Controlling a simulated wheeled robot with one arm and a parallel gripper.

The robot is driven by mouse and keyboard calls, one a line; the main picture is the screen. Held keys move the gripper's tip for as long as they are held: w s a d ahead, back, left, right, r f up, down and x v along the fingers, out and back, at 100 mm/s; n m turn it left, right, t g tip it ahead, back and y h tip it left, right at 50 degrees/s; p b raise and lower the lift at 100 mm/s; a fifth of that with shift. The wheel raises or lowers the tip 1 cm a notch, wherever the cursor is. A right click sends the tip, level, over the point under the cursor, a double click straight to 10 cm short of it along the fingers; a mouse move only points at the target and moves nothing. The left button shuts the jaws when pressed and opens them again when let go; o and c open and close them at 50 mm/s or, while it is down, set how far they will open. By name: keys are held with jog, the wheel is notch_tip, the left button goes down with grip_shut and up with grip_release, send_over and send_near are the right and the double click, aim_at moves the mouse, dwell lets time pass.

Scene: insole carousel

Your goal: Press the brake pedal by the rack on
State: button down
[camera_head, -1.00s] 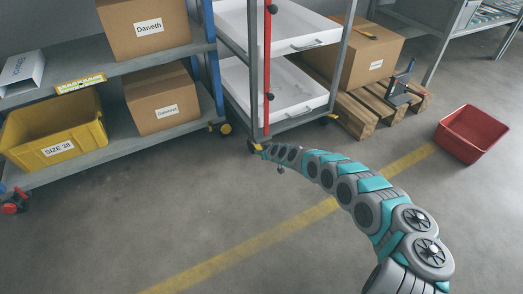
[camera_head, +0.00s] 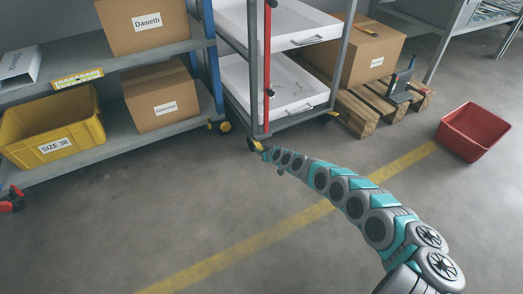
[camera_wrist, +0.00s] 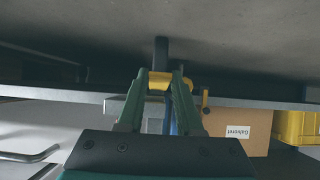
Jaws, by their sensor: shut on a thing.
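The rack (camera_head: 262,75) is a grey-framed trolley with white trays and a red upright. A yellow brake pedal (camera_head: 257,145) sits low at its near front corner, by a caster. My gripper (camera_head: 265,151) is at this pedal, small and partly hidden by my arm. In the wrist view, the two green fingers of my gripper (camera_wrist: 158,85) are closed around the yellow pedal (camera_wrist: 158,79). Whether the pedal is up or down cannot be told.
A pallet (camera_head: 360,115) with a box stands to the right, near a red bin (camera_head: 472,132). The floor in front is clear.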

jog(key=c, duration=0.6)
grip_release()
jog(key=shift+o, duration=0.2)
jog(key=shift+p+v, duration=0.85)
jog(key=shift+v, duration=0.5)
jog(key=p+v, duration=0.5)
jog(key=p, duration=0.2)
